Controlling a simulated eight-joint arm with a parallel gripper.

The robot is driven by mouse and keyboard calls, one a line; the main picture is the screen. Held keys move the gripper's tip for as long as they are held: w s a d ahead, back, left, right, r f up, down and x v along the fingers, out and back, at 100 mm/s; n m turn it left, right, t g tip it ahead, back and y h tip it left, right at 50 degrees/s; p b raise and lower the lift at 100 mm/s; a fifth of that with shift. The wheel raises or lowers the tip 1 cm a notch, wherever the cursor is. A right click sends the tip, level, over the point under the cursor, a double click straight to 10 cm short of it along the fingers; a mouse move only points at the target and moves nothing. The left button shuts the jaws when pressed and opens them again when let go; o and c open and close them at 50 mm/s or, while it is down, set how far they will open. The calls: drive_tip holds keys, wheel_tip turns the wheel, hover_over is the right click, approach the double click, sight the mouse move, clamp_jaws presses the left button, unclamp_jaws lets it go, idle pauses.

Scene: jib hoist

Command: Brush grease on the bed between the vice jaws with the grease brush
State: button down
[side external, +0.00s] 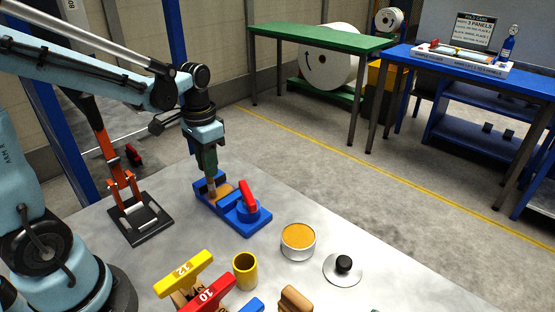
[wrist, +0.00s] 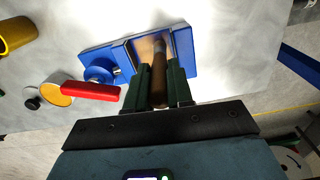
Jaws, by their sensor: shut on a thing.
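The blue vice (side external: 250,219) sits on the grey table below my gripper, its red handle (side external: 248,196) at the near right end. In the wrist view the vice (wrist: 182,42) opens around an amber-brown patch on its bed (wrist: 146,46). My gripper (side external: 208,172) points down over the vice and is shut on the brown handle of the grease brush (wrist: 159,80). The brush's tip reaches down between the jaws, over the bed. Whether the bristles touch the bed is hard to tell. An open tin of amber grease (side external: 298,236) stands right of the vice.
A round lid with a black knob (side external: 343,268) lies beside the tin. A yellow cup (side external: 245,268) and tools with a yellow handle (side external: 184,271) and a red handle (side external: 209,293) are at the front. An orange stand (side external: 122,185) is left of the vice.

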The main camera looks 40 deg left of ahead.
wheel_tip(320, 180, up, 8)
drive_tip(key=s, duration=0.2)
drive_tip(key=shift+s, duration=0.15)
idle(0.5)
idle(0.8)
